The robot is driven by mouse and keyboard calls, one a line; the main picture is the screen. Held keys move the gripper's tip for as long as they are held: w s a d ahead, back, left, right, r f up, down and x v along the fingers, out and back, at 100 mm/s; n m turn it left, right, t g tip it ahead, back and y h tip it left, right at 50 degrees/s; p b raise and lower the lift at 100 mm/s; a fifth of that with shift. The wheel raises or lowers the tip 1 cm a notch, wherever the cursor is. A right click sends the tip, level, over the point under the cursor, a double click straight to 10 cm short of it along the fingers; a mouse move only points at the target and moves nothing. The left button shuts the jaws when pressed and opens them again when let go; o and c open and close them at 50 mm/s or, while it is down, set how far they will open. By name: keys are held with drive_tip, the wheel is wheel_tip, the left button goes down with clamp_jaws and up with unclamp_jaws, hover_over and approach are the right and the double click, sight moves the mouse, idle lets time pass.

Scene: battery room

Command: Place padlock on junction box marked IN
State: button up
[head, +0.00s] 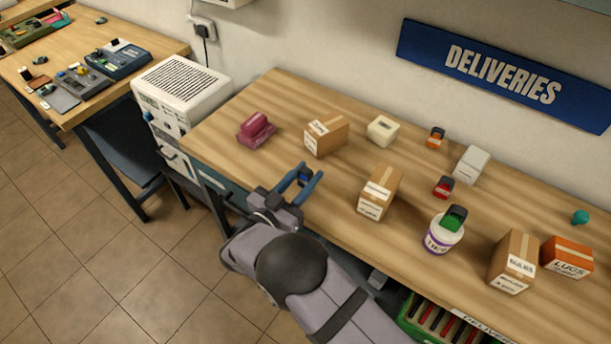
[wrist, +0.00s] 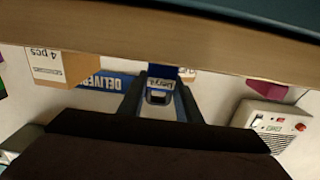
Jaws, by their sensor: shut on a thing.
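My gripper (head: 309,172) is in front of the table's near edge, left of the middle, shut on a small blue padlock (head: 304,178). In the wrist view the padlock (wrist: 160,84) sits between the two fingers with a white label whose writing is upside down and hard to read. A cream box (head: 383,128) and a light grey box (head: 472,165) stand towards the back of the table. Either may be a junction box; I cannot make out an IN mark on them. Other padlock-like pieces are orange (head: 436,138), red (head: 443,187) and teal (head: 580,217).
Cardboard boxes (head: 326,137) (head: 380,193) (head: 514,262) stand on the wooden table, with a magenta object (head: 256,130) at left. A white tub (head: 443,236) carries a green piece (head: 454,217). A white machine (head: 182,85) adjoins the left end. The table's near edge looms in the wrist view.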

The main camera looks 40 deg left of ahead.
sight(301, 181)
drive_tip(key=shift+f, duration=0.35)
drive_tip(key=shift+f+b, duration=0.3)
drive_tip(key=o, duration=1.1)
drive_tip(key=shift+r+p, duration=0.15)
drive_tip(key=shift+p, duration=0.15)
drive_tip(key=shift+s, duration=0.25)
drive_tip(key=s+b, duration=0.1)
drive_tip(key=s, duration=0.1)
drive_tip(key=s+b, duration=0.2)
drive_tip(key=s, duration=0.1)
drive_tip(key=shift+s+a, duration=0.3)
drive_tip(key=shift+o, duration=0.5)
drive_tip(key=shift+s, duration=0.65)
